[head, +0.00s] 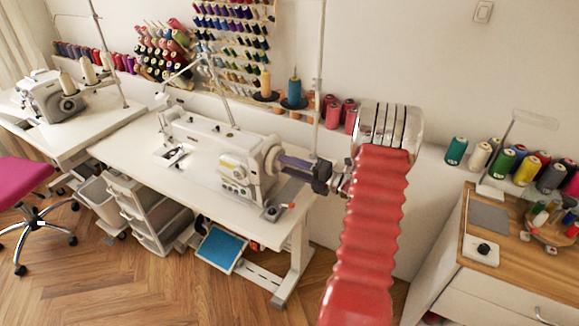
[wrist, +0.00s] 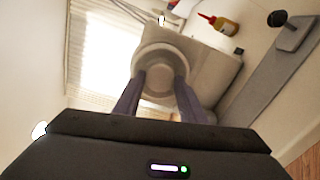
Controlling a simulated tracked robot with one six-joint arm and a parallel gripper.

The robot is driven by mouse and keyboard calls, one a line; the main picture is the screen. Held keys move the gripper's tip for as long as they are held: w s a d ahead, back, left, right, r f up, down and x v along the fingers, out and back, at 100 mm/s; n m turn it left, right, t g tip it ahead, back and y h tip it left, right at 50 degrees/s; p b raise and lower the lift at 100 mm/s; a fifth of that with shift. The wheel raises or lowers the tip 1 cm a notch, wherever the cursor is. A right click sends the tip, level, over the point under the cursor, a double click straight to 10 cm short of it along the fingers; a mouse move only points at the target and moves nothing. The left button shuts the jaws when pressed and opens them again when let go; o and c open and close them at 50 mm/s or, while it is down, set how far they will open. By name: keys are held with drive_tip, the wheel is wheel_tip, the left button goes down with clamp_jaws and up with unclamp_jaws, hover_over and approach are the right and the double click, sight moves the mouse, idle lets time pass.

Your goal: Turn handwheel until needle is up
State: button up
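The white sewing machine (head: 215,145) stands on the middle table, its handwheel (head: 271,159) at its right end. The needle area (head: 175,153) is at the machine's left end; the needle is too small to make out. My gripper (head: 284,161) reaches in from the right, its purple-grey fingers level with the handwheel. In the wrist view, the round pale handwheel (wrist: 157,62) is straight ahead. My gripper (wrist: 160,82) has one finger on each side of the wheel's hub, the tips at its sides. Whether they press on it I cannot tell.
A small red-capped yellow bottle (wrist: 218,24) lies on the white tabletop (head: 135,153) by the machine. A thread stand pole (head: 318,80) rises behind the gripper. Thread spools line the wall ledge. A wooden-topped cabinet (head: 530,262) stands to the right.

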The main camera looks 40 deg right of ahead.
drive_tip(key=shift+d+f, duration=0.1)
drive_tip(key=c, duration=0.5)
drive_tip(key=shift+o, duration=0.2)
